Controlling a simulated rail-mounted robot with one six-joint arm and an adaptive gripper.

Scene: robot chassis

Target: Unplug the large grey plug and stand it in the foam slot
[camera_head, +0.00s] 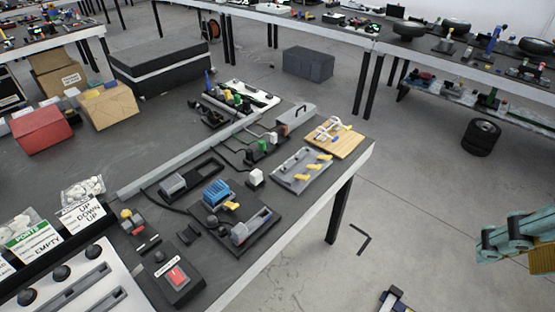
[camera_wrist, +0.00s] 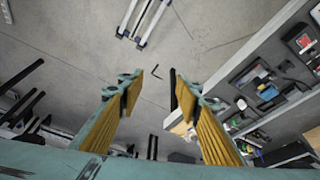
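A large grey block (camera_head: 251,226), which looks like the large grey plug, lies on a black base (camera_head: 262,247) near the table's front edge in the head view. Another grey block (camera_head: 173,185) sits at one end of a black tray (camera_head: 203,170); I cannot tell for sure which is the plug or which recess is the foam slot. My gripper (camera_head: 497,243) is at the right edge of the head view, over the floor and well apart from the table. In the wrist view my gripper (camera_wrist: 155,92) has its yellow-padded fingers wide apart with nothing between them.
A red-button box (camera_head: 176,278) is at the near edge.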

